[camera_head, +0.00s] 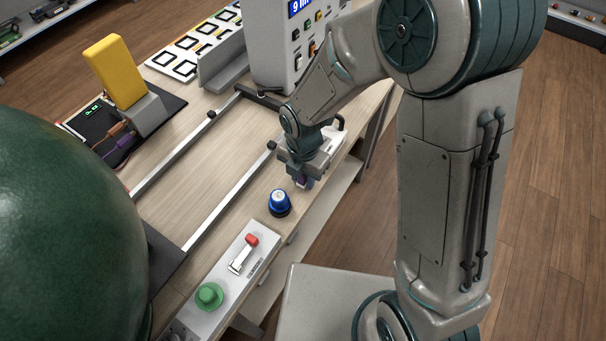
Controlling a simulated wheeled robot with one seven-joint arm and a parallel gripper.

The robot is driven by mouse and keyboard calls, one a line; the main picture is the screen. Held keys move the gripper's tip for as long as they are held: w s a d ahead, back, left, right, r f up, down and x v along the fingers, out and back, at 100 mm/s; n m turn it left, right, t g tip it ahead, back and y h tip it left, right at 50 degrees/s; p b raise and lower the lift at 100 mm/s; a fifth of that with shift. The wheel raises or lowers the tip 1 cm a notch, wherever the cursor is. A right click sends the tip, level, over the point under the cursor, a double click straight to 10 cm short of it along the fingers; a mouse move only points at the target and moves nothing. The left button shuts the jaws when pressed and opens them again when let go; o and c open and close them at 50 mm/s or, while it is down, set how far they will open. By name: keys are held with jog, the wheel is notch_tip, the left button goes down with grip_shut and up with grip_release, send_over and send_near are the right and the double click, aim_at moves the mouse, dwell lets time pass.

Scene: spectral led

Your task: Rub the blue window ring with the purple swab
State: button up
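The blue window ring (280,201) stands on the wooden bench near its right edge, a small blue piece with a pale top and a dark base. My gripper (303,181) points down just behind and to the right of it, apart from it in the picture. A small purple piece shows at the gripper's fingertips, likely the purple swab (306,183); most of it is hidden. The fingers are too small and too covered to tell whether they are closed on it.
A panel with a red-tipped lever (250,241) and a green knob (209,296) lies in front. Metal rails (225,200) cross the bench. A yellow block (115,71) stands at left, near a purple-and-orange wired device. A control box (290,45) stands behind my arm.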

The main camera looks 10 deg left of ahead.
jog(key=shift+r, duration=0.2)
jog(key=shift+r+p, duration=0.75)
jog(key=shift+p, duration=0.1)
jog(key=shift+c, duration=0.3)
grip_shut()
jog(key=shift+r+p, duration=2.55)
jog(key=shift+r, duration=0.45)
